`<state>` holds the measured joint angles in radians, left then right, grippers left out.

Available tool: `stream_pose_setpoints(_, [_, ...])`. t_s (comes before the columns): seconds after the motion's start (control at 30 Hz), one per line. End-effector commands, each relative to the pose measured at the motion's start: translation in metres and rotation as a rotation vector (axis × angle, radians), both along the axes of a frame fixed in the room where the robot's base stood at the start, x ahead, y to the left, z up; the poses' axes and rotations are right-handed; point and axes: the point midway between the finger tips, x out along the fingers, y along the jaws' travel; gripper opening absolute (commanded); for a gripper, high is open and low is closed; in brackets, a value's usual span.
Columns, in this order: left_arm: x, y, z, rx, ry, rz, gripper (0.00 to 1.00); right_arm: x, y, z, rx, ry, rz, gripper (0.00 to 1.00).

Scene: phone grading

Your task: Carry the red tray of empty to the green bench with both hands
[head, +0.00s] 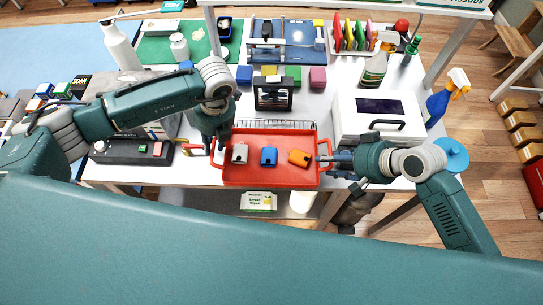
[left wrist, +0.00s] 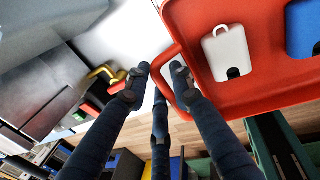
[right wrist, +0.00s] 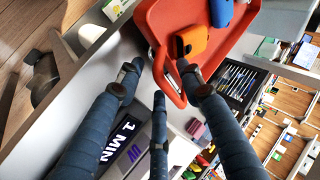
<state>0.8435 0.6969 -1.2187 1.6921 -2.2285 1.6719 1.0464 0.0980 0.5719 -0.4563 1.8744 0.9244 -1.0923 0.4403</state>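The red tray (head: 250,178) sits near the front edge of the white table in the head view. It holds a pale grey tag-like piece (head: 240,153), a blue one (head: 269,156) and an orange one (head: 299,158). My left gripper (head: 219,143) is at the tray's left handle; in the left wrist view its fingers (left wrist: 158,74) stand apart with the red handle loop between them. My right gripper (head: 327,160) is at the right handle; in the right wrist view its fingers (right wrist: 157,68) are apart around the handle loop. I cannot make out a green bench.
A black frame stand (head: 273,93) and coloured blocks (head: 317,77) are behind the tray. A white box with a dark window (head: 382,110) stands to the right, a dark device (head: 128,151) to the left. A green mat (head: 160,50) lies at the back left.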

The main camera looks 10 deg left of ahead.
Motion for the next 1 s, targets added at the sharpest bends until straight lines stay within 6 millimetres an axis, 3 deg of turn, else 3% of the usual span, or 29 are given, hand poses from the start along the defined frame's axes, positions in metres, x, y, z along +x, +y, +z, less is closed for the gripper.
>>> stream_pose_setpoints(0.03, [0.000,0.000,0.000,0.000,0.000,0.000,0.11,0.000,0.000,0.000,0.000,0.000,0.000,0.26])
stream_pose_setpoints(0.1, [0.000,0.000,0.000,0.000,0.000,0.000,0.00,0.000,0.000,0.000,0.000,0.000,0.000,0.12])
stream_pose_setpoints(0.17, [0.000,0.000,0.000,0.000,0.000,0.000,0.00,0.000,0.000,0.000,0.000,0.000,0.000,0.00])
stream_pose_setpoints(0.57, [0.001,0.000,0.004,-0.001,-0.001,0.000,0.00,0.000,0.000,0.003,0.001,-0.001,0.001,0.00])
stream_pose_setpoints(1.0, [0.001,0.000,0.047,-0.001,-0.001,0.000,0.00,0.000,0.000,0.046,0.000,0.000,0.002,0.00])
